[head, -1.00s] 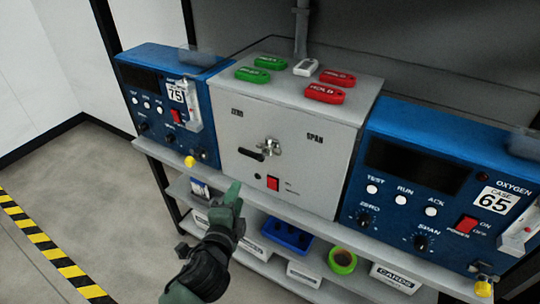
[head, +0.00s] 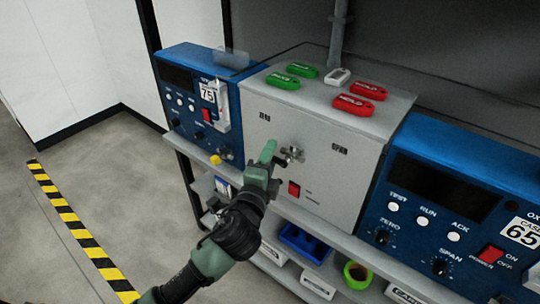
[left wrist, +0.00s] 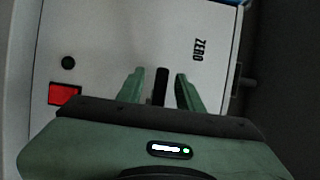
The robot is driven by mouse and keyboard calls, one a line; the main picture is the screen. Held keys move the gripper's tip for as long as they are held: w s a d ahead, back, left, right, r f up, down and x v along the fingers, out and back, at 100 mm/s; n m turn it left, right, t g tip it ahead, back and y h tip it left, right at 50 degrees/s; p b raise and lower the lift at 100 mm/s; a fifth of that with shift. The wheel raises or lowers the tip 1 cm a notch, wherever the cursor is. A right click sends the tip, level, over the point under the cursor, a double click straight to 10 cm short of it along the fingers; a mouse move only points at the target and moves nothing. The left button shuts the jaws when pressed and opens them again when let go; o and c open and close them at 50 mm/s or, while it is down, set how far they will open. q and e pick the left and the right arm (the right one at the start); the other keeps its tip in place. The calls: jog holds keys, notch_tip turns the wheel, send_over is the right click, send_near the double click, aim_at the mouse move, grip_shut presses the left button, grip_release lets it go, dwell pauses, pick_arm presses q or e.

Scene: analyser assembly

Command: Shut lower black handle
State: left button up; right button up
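The black handle (left wrist: 161,84) shows in the left wrist view as a short dark bar between my left gripper's two green fingers (left wrist: 158,92). The fingers are apart, with a gap seen on each side of the handle; I cannot tell how deep it sits between them. In the head view my left gripper (head: 267,160) is in front of the grey box (head: 318,168) and hides the handle. The silver valve fitting (head: 293,153) shows just right of the fingers. My right gripper is not in view.
A red switch (head: 294,188) is below the valve on the box front. Green tags (head: 283,82) and red tags (head: 352,105) lie on top. Blue analysers stand left (head: 190,105) and right (head: 440,205). A shelf with bins (head: 304,243) is below.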

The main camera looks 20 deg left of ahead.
pick_arm(q)
jog(key=shift+c, duration=0.3)
grip_shut()
jog(key=shift+f+n+g+p, duration=0.1)
jog(key=shift+n+g+p, duration=0.3)
jog(key=shift+n+p, duration=0.6)
jog(key=shift+s+d+f+n+g+h+p, duration=0.25)
jog(key=shift+d+f+n+g+h+p, duration=0.55)
jog(key=shift+n+p, duration=1.5)
jog(key=shift+s+d+f+n+g+h+p, duration=0.35)
jog(key=shift+n+g+h+p, duration=0.85)
jog(key=shift+p, duration=1.95)
jog(key=shift+s+d+f+n+g+h+p, duration=0.1)
jog(key=shift+d+f+n+g+h+p, duration=0.4)
jog(key=shift+n+p, duration=1.9)
jog(key=shift+d+f+h+p, duration=0.25)
jog(key=shift+f+h+p, duration=0.05)
